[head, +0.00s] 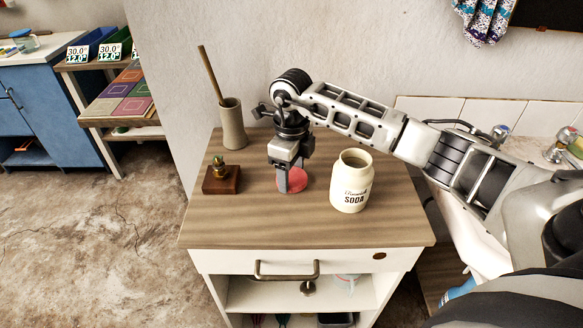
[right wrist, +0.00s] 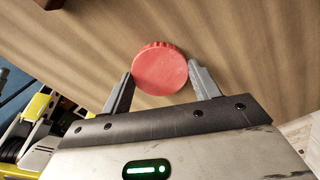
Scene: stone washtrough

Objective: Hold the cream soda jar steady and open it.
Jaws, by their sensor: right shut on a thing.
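The cream soda jar (head: 352,182) stands upright on the right part of the wooden cabinet top (head: 250,226). Its mouth is open and bare, and dark lettering reads SODA on its front. My right gripper (head: 291,182) points down to the left of the jar, apart from it. It is shut on a round red lid (head: 293,183), which also shows between the fingertips in the right wrist view (right wrist: 160,69). The lid is at or just above the wood; I cannot tell whether it touches. My left gripper is out of view, and nothing holds the jar.
A small potted cactus on a dark wooden block (head: 221,181) stands left of the lid. A tall beige vase with a stick (head: 232,124) stands behind it. The front of the cabinet top is clear. A drawer handle (head: 287,275) sticks out below. A sink tap (head: 560,144) is at right.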

